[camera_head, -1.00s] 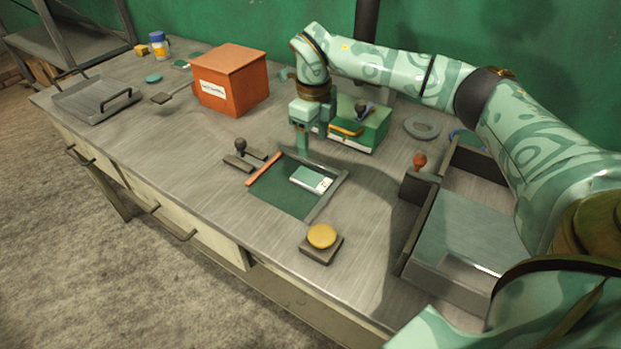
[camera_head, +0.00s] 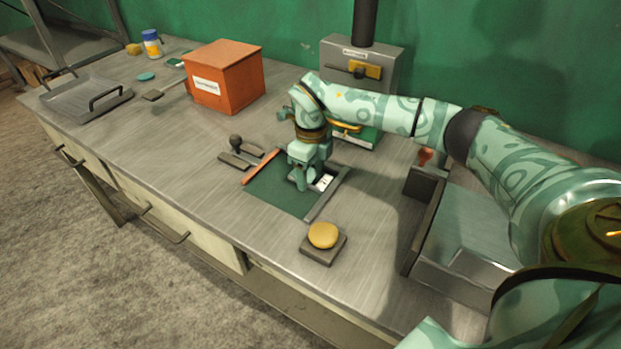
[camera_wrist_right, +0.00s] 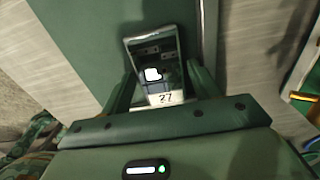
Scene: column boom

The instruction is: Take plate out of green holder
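The plate (camera_head: 324,182) is a small flat piece with a pale end, lying on the green holder (camera_head: 268,193), a flat dark green bed with an orange bar on its left and a grey rail on its right. My right gripper (camera_head: 303,184) is low over the holder and covers much of the plate. In the right wrist view the plate (camera_wrist_right: 155,62) looks shiny and dark, with "27" on its pale near end. The right gripper's fingers (camera_wrist_right: 164,84) are apart, one at each side of the plate. My left gripper is not in view.
A yellow knob on a dark block (camera_head: 323,236) stands in front of the holder. A black-knobbed stamp (camera_head: 237,146) is left of it, an orange box (camera_head: 224,78) farther back. A grey unit with a pole (camera_head: 361,63) stands behind. A grey bin (camera_head: 424,224) is at the right.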

